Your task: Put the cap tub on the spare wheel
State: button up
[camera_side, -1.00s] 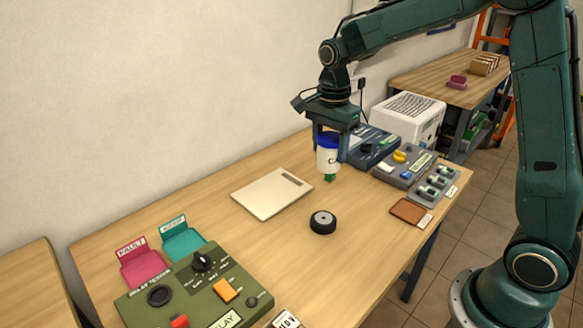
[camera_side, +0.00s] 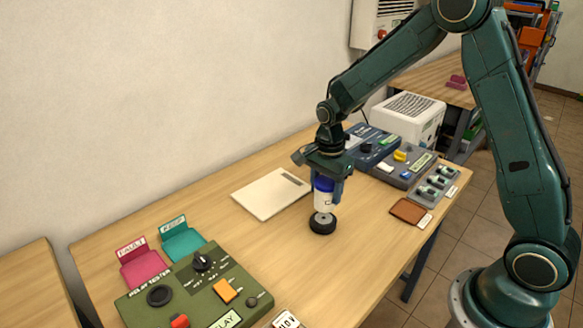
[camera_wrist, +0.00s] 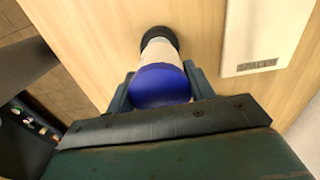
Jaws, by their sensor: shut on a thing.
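The cap tub (camera_side: 323,199) is a white tub with a blue lid, held upright in my gripper (camera_side: 325,190). Its blue lid also shows in the wrist view (camera_wrist: 160,86), between the two jaws (camera_wrist: 160,88). The spare wheel (camera_side: 322,226) is a small black tyre with a light hub, lying flat on the table. The tub is directly over the wheel, its bottom at or very near the hub; I cannot tell if they touch. In the wrist view the wheel's dark rim (camera_wrist: 159,34) shows beyond the tub, which hides most of it.
A pale tablet-like board (camera_side: 270,194) lies behind and left of the wheel. A brown pad (camera_side: 407,211) lies to the right. A green relay tester (camera_side: 195,290) stands at the front left, grey and blue devices (camera_side: 412,163) at the back right. Table around the wheel is clear.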

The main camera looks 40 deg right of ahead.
aim_at(325, 200)
jog(key=shift+f, duration=2.05)
jog(key=shift+f, duration=0.1)
jog(key=o, duration=1)
notch_tip(325, 200, up, 11)
jog(key=shift+r, duration=0.65)
jog(key=shift+s, duration=0.1)
